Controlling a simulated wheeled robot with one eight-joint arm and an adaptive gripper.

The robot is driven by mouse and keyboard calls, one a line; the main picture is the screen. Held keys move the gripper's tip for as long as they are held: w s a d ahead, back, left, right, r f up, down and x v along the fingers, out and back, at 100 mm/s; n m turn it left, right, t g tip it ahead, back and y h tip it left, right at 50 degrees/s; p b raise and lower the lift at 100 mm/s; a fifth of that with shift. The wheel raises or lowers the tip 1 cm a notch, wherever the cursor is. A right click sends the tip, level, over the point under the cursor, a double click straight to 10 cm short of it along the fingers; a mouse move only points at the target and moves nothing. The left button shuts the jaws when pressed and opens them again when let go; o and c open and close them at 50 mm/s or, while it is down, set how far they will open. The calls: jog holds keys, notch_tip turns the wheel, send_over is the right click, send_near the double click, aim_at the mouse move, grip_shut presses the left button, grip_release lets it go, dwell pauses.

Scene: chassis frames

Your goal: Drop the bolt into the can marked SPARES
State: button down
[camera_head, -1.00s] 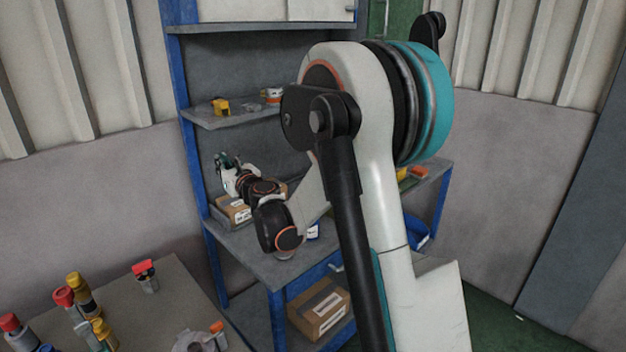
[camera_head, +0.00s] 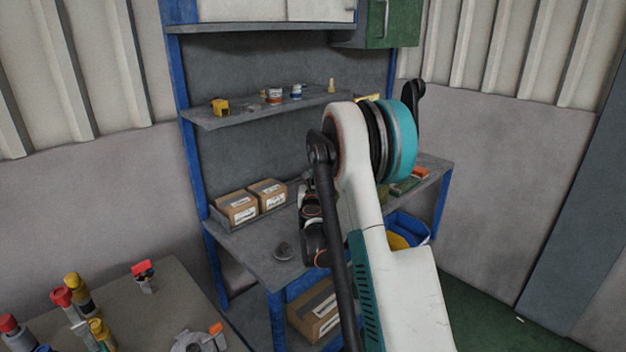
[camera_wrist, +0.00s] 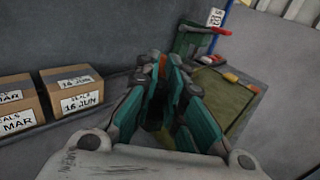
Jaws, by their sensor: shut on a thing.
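My gripper (camera_wrist: 168,105) shows in the wrist view with its teal finger pads close together. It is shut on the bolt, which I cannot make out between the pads. On the wall shelf stand a can with a red and white label (camera_head: 273,96) and a can with a blue and white label (camera_head: 296,91). I cannot read their labels, so I cannot tell which is marked SPARES.
Two cardboard boxes (camera_head: 238,209) (camera_head: 267,195) stand at the left of the bench (camera_head: 250,243). A dark round piece (camera_head: 283,250) lies near its front edge. A green mat (camera_wrist: 222,98) with small items lies at right. A blue bin (camera_head: 412,228) hangs below.

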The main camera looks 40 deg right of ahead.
jog(key=shift+f+b, duration=1.3)
jog(key=shift+f, duration=1.6)
jog(key=c, duration=1.6)
grip_release()
jog(key=shift+o, duration=0.2)
jog(key=shift+a, duration=0.1)
jog(key=v, duration=1.2)
jog(key=shift+r, duration=0.1)
